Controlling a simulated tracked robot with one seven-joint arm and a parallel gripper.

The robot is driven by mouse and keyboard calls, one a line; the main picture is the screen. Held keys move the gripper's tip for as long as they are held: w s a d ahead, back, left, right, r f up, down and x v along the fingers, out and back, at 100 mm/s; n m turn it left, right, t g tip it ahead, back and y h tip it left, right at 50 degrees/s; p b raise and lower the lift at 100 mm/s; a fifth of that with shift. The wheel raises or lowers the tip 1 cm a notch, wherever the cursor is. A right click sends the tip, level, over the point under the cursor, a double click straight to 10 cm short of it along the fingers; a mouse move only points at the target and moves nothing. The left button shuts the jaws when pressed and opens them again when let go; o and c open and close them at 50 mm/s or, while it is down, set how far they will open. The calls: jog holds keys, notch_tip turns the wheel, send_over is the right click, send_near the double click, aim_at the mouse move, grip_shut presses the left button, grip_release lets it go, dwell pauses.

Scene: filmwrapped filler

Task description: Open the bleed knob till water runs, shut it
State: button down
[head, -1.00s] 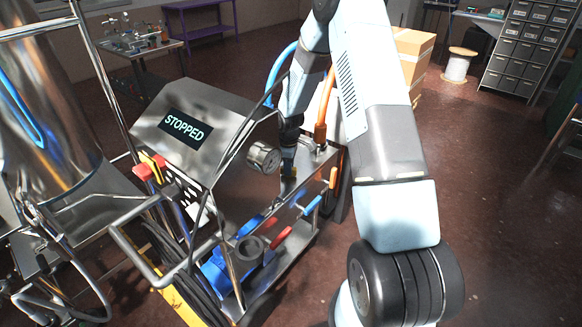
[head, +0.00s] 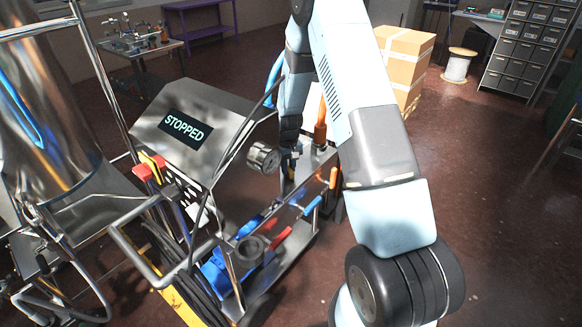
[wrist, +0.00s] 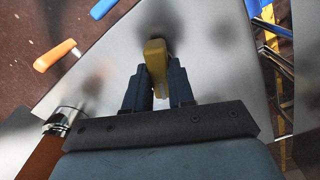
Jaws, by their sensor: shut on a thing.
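In the wrist view a yellow knob (wrist: 154,58), apparently the bleed knob, sits between the two dark fingers of my gripper (wrist: 156,84). My gripper is shut on its lower part, and its upper end sticks out beyond the fingertips. No running water shows in either view. The sloped steel cabinet's display (head: 186,130) reads STOPPED.
The round gauge (head: 263,158) is close left of my gripper. Orange (head: 333,178), blue (head: 311,206) and red (head: 281,238) handles line the skid. Open floor (head: 500,200) lies to the right.

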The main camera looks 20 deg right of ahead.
jog(key=shift+w+d+r+m, duration=0.1)
jog(key=shift+w+m, duration=0.15)
jog(key=shift+m, duration=0.85)
jog(key=c, duration=1)
grip_release()
jog(key=shift+s, duration=0.15)
jog(key=shift+o, duration=0.2)
notch_tip(320, 180, up, 14)
jog(key=shift+f, duration=0.25)
